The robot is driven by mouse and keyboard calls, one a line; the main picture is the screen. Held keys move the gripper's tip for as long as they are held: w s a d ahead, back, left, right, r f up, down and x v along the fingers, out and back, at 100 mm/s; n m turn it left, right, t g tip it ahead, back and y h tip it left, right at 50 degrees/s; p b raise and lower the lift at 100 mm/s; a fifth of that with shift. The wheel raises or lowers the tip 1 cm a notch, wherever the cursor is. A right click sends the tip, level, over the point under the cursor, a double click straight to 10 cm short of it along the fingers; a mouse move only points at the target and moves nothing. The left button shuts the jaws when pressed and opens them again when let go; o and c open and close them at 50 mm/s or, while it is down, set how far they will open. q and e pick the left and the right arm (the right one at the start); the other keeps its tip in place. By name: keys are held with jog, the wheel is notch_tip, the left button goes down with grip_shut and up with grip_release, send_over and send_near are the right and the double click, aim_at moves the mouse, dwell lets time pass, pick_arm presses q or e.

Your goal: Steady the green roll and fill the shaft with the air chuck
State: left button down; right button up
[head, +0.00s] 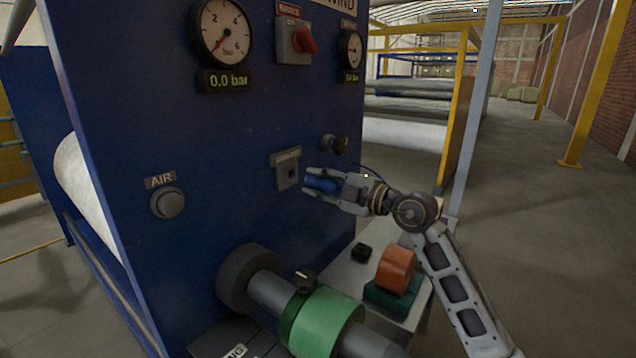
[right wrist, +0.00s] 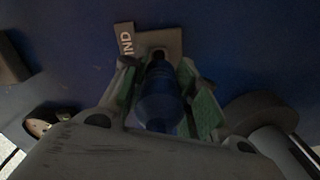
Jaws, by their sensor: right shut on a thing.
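The green roll (head: 325,322) sits around the grey shaft (head: 268,292) at the bottom of the head view. A small black knob-like part (head: 303,281) stands at the roll's upper left edge. My right gripper (head: 318,184) is shut on the blue air chuck (head: 322,184), in front of the blue machine panel. The chuck also shows between the green-padded fingers in the right wrist view (right wrist: 160,98), its tip toward a plate on the panel (right wrist: 160,42). I cannot tell whether the tip touches the plate. My left gripper is out of view.
The panel carries a holder plate (head: 287,170), a round AIR button (head: 168,203), a gauge (head: 221,32) with a 0.0 bar display (head: 228,80) and a red switch (head: 303,40). An orange roll (head: 396,270) rests on a green block (head: 392,298) on the side table.

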aim_at(338, 188)
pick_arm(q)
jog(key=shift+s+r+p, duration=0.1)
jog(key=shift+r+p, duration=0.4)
pick_arm(e)
jog(key=shift+v, duration=3.8)
